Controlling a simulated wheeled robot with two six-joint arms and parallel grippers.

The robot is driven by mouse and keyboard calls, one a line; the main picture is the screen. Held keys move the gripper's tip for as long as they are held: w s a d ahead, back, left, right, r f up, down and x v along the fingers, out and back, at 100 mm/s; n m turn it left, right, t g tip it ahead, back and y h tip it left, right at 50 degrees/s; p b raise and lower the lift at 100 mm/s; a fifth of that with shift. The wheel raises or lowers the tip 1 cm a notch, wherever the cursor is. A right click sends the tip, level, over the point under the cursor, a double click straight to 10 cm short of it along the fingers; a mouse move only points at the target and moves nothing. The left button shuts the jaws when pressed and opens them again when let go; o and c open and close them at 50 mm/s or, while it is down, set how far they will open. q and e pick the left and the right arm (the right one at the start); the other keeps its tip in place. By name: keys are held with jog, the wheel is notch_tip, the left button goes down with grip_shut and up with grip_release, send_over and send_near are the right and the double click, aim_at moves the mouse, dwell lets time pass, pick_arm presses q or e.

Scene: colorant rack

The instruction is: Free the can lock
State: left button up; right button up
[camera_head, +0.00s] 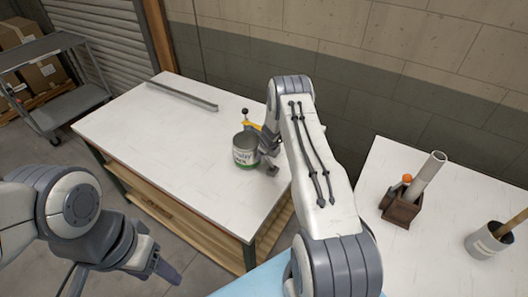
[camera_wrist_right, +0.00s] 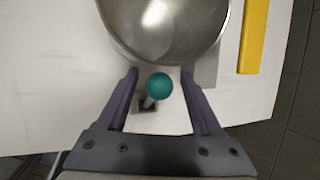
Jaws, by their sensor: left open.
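The open metal can (camera_head: 245,151) with a white and green label stands upright near the right end of the left table. The wrist view shows its bright inside (camera_wrist_right: 165,28). A teal ball knob (camera_wrist_right: 158,86) on a short stem with a small dark base stands beside the can; I take it as the can lock's handle. My right gripper (camera_wrist_right: 158,74) is open, a finger on each side of the knob, with gaps visible. In the head view the right arm partly hides this spot. My left gripper (camera_head: 122,276) is open and empty at the lower left, away from the can.
A yellow bar (camera_wrist_right: 252,35) and a dark knob (camera_head: 244,111) are behind the can. A grey rail (camera_head: 181,95) lies at the table's far left. The right table holds a wooden holder (camera_head: 401,210) with a tube and a grey pot (camera_head: 484,243). The left table's middle is clear.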

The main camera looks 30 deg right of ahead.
jog(key=shift+r, duration=0.1)
jog(key=shift+s+r, duration=0.1)
jog(key=shift+r, duration=0.1)
jog(key=b+v, duration=0.2)
jog(key=v, duration=0.7)
jog(key=shift+s+r, duration=0.25)
jog(key=shift+r, duration=0.1)
jog(key=shift+a, duration=0.1)
